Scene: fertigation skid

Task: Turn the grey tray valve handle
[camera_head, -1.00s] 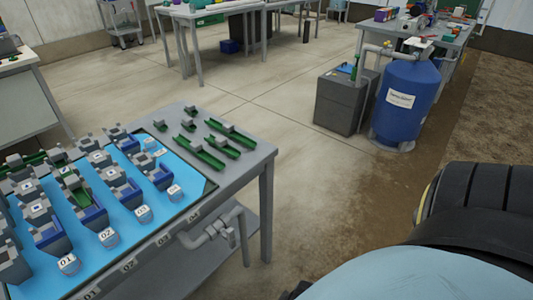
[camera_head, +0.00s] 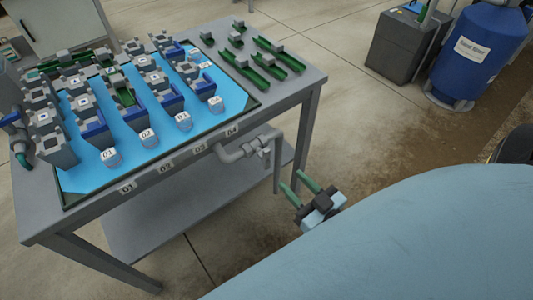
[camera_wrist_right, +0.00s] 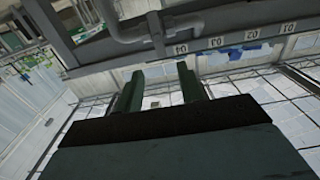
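The grey valve (camera_head: 264,143) sits on a grey pipe (camera_head: 232,154) under the front edge of the tray table, by the label 04. Its handle's exact outline is too small to tell. My right gripper (camera_head: 292,181) is below and right of the valve, apart from it, with its two green fingers spread and nothing between them. In the right wrist view the fingers (camera_wrist_right: 160,70) point toward the pipe (camera_wrist_right: 126,30) and the grey valve part (camera_wrist_right: 155,32), with a gap left. My left gripper does not show.
The table's blue tray (camera_head: 85,178) holds several grey and blue blocks and numbered cubes. A table leg (camera_head: 306,130) stands close behind my right gripper. A lower shelf (camera_head: 165,220) lies under the table. A blue tank (camera_head: 475,60) and grey box (camera_head: 405,45) stand back right.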

